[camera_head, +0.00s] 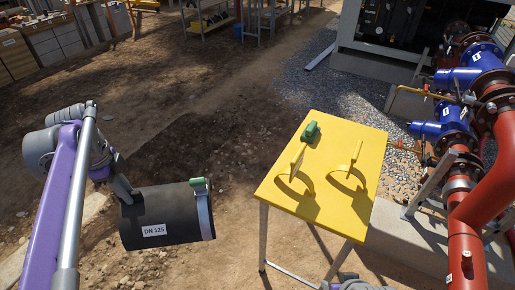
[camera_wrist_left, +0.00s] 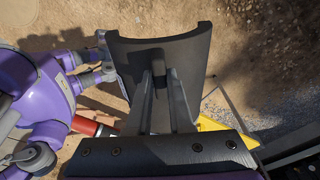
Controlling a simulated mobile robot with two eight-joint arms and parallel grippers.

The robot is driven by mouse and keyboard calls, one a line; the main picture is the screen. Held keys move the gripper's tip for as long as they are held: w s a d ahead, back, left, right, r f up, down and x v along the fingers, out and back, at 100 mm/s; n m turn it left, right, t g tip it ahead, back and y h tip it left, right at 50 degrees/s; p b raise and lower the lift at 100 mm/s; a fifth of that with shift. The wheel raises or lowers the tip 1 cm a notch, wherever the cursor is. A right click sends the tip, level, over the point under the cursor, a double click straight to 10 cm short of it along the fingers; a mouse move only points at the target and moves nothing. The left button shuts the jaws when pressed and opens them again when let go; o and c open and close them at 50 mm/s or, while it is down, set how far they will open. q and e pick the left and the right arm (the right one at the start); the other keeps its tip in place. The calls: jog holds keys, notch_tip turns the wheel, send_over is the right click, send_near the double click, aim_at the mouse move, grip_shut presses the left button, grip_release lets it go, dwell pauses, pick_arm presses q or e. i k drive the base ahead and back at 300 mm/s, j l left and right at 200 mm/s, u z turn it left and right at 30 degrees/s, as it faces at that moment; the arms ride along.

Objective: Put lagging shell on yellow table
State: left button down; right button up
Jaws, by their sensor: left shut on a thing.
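The lagging shell (camera_head: 165,229) is a black curved half-cylinder with a white "DN 125" label, a grey metal band and a green block at its right end. It hangs in the air left of the yellow table (camera_head: 323,200), apart from it. My left gripper (camera_head: 128,194) is shut on it at its left upper part. In the left wrist view, the fingers (camera_wrist_left: 160,100) pinch a tab on the shell's hollow side (camera_wrist_left: 190,60). The yellow table carries two upright yellow curved holders and a green block on its top.
Red pipes (camera_head: 467,235) with blue valves (camera_head: 484,60) stand right of the table, by a concrete kerb. A grey chiller unit (camera_head: 420,40) is behind. Shelves and crates (camera_head: 45,45) line the back left. Bare dirt lies between the shell and table.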

aim_at(354, 143)
jog(key=i+j+u, duration=0.2)
jog(key=j+u, duration=0.15)
jog(key=i+j+u, duration=0.35)
jog(key=i+j+z, duration=0.25)
jog(key=i, duration=0.25)
jog(key=i+j+z, duration=0.2)
jog(key=i+j, duration=0.2)
jog(key=i+z, duration=0.25)
jog(key=z, duration=0.2)
jog(key=i+z, duration=0.2)
jog(key=z, duration=0.25)
jog(key=i+j+z, duration=0.15)
jog(key=z, duration=0.3)
jog(key=i+z, duration=0.2)
jog(key=z, duration=0.25)
jog(key=i+j+z, duration=0.1)
jog(key=z, duration=0.35)
jog(key=i+j+z, duration=0.15)
jog(key=j+z, duration=0.15)
jog(key=z, duration=0.15)
jog(key=i+j+z, duration=0.15)
jog(key=z, duration=0.25)
jog(key=i+j+z, duration=0.1)
jog(key=z, duration=0.3)
jog(key=j+z, duration=0.25)
jog(key=z, duration=0.15)
jog(key=i+j+z, duration=0.15)
jog(key=j+z, duration=0.2)
jog(key=i+j+z, duration=0.1)
jog(key=j+z, duration=0.2)
